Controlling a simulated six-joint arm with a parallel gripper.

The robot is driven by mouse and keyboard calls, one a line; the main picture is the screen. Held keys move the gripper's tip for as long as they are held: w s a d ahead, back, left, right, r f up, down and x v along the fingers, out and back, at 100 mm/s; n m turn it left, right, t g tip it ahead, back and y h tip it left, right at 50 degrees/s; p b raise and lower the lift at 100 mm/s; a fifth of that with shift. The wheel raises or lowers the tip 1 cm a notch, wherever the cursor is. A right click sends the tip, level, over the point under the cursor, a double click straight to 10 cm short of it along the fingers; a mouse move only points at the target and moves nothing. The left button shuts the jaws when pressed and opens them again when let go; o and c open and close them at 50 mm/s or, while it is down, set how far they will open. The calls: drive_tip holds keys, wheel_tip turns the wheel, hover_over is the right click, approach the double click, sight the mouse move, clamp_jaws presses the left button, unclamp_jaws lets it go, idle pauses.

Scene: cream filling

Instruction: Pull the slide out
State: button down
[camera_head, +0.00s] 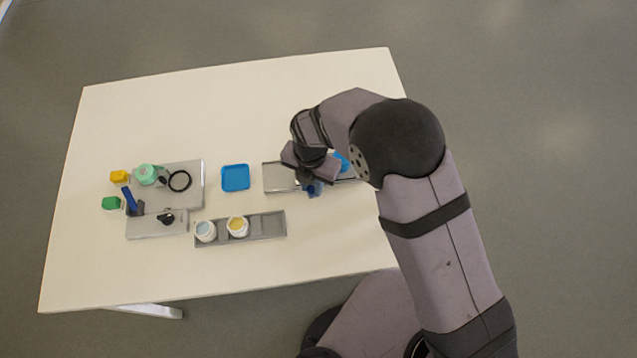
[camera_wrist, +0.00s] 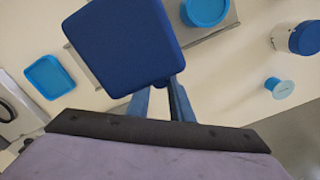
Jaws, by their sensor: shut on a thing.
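My gripper (camera_head: 308,182) is over the grey tray-like fixture (camera_head: 279,178) right of the table's middle. In the wrist view, my gripper (camera_wrist: 161,94) has its two blue fingers closed at the near edge of a dark blue square piece (camera_wrist: 122,42). The piece hides the fingertips and much of the grey fixture (camera_wrist: 82,57) behind it. In the head view, only a small bit of dark blue (camera_head: 313,190) shows under my gripper. I cannot tell whether the blue piece is part of the slide or how far the slide is out.
A light blue square dish (camera_head: 235,166) lies left of the fixture. A grey tray with two jars (camera_head: 267,225) is in front. A grey station (camera_head: 190,190) with a green cup, black ring and blue tool stands left. Round blue items (camera_wrist: 206,10) are beyond the piece.

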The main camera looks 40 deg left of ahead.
drive_tip(key=s+a+b, duration=0.1)
drive_tip(key=s+a, duration=0.4)
drive_tip(key=shift+s+a+b, duration=0.15)
drive_tip(key=shift+b, duration=0.2)
drive_tip(key=shift+a+r, duration=0.1)
drive_tip(key=shift+s, duration=0.1)
drive_tip(key=c, duration=1.6)
unclamp_jaws()
drive_tip(key=shift+o, duration=0.2)
drive_tip(key=shift+r, duration=0.1)
wheel_tip(320, 180, up, 7)
drive_tip(key=b, duration=0.3)
